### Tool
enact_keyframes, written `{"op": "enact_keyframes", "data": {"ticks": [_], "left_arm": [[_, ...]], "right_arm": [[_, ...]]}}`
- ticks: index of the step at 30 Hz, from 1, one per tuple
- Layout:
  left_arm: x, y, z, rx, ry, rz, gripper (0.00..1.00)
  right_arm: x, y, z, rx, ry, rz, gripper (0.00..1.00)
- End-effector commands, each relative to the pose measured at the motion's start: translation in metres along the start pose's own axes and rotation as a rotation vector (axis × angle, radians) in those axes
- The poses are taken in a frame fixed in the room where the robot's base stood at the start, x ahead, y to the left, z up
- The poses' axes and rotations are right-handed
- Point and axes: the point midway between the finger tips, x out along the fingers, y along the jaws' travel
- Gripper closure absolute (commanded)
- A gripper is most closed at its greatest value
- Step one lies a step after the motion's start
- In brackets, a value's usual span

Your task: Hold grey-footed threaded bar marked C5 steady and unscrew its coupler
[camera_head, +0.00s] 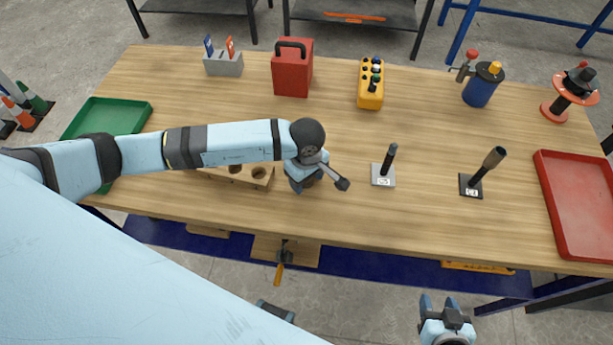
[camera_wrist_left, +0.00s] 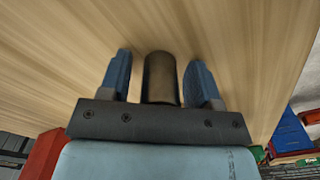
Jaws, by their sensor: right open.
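A grey-footed bar (camera_head: 388,163) stands upright on the table, right of my left gripper. Its foot has a white label too small to read, and no brown coupler shows on it. A black-footed bar (camera_head: 478,178) leans further right with a brown coupler (camera_head: 494,158) on top. My left gripper (camera_head: 308,184) is low over the table by a wooden rack. In the left wrist view its blue fingers (camera_wrist_left: 160,78) stand either side of a brown cylinder (camera_wrist_left: 161,80), with gaps showing. My right gripper (camera_head: 438,300) is open and empty in front of the table.
The wooden rack (camera_head: 258,178) with round holes is partly behind my left arm. A green tray (camera_head: 118,112) is left, a red tray (camera_head: 583,210) right. A red case (camera_head: 293,72), yellow control box (camera_head: 370,85) and blue canister (camera_head: 481,88) stand behind.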

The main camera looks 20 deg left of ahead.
Motion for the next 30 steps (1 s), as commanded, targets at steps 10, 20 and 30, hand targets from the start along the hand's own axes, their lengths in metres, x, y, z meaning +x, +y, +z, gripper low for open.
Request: {"op": "enact_keyframes", "data": {"ticks": [10, 20, 30], "left_arm": [[-0.02, 0.001, -0.001, 0.0, 0.001, 0.004, 0.43], [-0.091, 0.001, -0.001, 0.001, 0.001, 0.004, 0.43], [-0.123, 0.0, 0.0, 0.0, 0.0, 0.0, 0.43]], "right_arm": [[0.0, 0.0, -0.001, 0.0, 0.003, 0.0, 0.5], [0.007, 0.001, 0.011, 0.0, 0.0, 0.0, 0.5], [0.009, 0.001, 0.015, -0.001, -0.002, 0.0, 0.5]]}}
